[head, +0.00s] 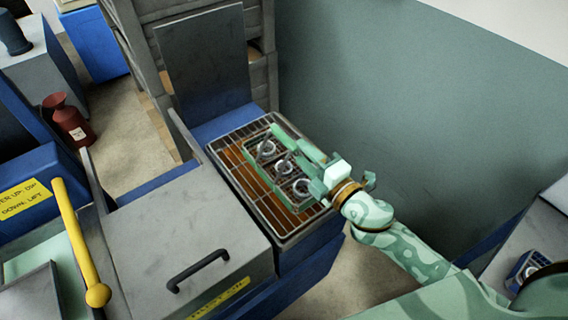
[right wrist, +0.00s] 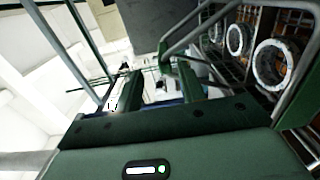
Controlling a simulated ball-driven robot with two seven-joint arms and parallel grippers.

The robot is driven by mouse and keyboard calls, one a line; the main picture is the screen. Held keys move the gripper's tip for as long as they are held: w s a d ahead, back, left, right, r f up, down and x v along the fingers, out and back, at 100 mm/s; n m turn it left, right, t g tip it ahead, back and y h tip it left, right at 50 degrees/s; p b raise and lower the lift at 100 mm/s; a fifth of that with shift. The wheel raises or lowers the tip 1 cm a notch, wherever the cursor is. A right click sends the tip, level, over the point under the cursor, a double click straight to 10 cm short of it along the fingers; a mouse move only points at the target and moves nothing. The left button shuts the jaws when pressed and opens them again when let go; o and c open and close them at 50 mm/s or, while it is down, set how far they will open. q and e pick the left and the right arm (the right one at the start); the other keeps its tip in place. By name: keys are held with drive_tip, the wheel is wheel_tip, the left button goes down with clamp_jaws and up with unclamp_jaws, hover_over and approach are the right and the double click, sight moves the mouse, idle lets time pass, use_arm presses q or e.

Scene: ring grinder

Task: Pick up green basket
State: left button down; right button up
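The green basket (head: 249,158) is a shallow wire basket with green edges, holding metal rings (head: 267,148). It sits on a wire rack in an open blue machine in the head view. My right gripper (head: 308,165) is over the basket's right side, its fingers pointing left. In the right wrist view my right gripper (right wrist: 155,85) has its two fingers apart with a visible gap and nothing clearly held between them. The rings (right wrist: 275,64) show at the upper right there, beside the fingers. Whether a finger touches the basket is unclear. My left gripper is not in view.
The wire rack (head: 290,237) has a raised metal rim around the basket. A grey lid (head: 187,235) with a black handle (head: 198,270) lies to its left. An upright grey panel (head: 205,65) stands behind.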

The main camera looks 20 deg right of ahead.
sight(272, 126)
drive_tip(key=x, duration=0.8)
drive_tip(key=shift+w+a+f, duration=0.1)
drive_tip(key=shift+a+f, duration=0.05)
drive_tip(key=shift+f, duration=0.25)
drive_tip(key=shift+r, duration=0.1)
clamp_jaws()
